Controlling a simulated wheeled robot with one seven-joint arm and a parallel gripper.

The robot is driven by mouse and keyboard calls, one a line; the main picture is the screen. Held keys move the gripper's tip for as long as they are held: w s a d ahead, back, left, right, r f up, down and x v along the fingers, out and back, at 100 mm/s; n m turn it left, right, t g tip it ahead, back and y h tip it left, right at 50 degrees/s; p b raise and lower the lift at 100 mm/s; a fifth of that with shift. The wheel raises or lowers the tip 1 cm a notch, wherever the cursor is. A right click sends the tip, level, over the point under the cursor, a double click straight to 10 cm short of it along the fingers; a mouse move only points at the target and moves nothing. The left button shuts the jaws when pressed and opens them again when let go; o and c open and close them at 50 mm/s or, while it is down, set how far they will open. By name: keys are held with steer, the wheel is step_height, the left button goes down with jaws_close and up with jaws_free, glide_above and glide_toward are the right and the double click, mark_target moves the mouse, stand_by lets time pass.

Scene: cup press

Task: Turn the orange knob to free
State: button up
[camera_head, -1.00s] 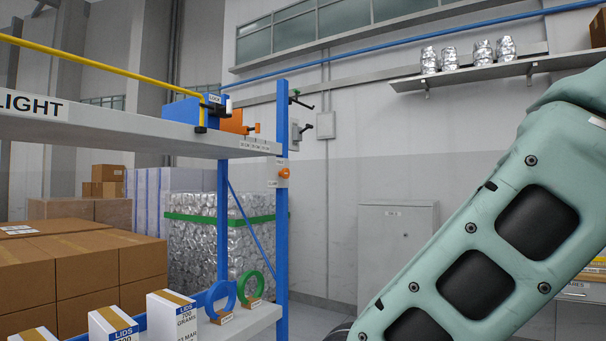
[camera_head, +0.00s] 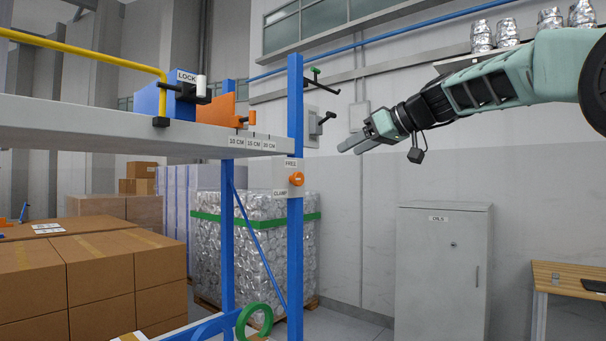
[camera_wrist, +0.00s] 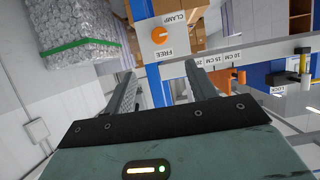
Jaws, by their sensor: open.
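The orange knob (camera_head: 296,179) sits on a grey plate on the blue upright post (camera_head: 295,120), with a FREE label (camera_head: 290,163) above it and a CLAMP label (camera_head: 281,193) below left. In the wrist view the orange knob (camera_wrist: 159,35) shows beyond the fingertips, between the CLAMP and FREE labels. My gripper (camera_head: 350,147) is to the right of the post and a little higher than the knob in the head view, apart from it. In the wrist view my gripper (camera_wrist: 160,70) has its two fingers spread with nothing between them.
A grey shelf (camera_head: 120,130) left of the post carries a blue block (camera_head: 179,103), an orange block (camera_head: 228,110) and a yellow rail (camera_head: 90,50). A grey cabinet (camera_head: 440,270) stands lower right.

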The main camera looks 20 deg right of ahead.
mark_target(300, 176)
steer(key=p+x, duration=0.3)
steer(key=x, duration=0.5)
steer(key=p+x, duration=0.3)
steer(key=x, duration=0.5)
steer(key=shift+w+a+r, duration=0.1)
steer(key=shift+r, duration=0.15)
steer(key=shift+w+a+f+p, duration=0.3)
steer(key=shift+w, duration=0.1)
steer(key=c, duration=1)
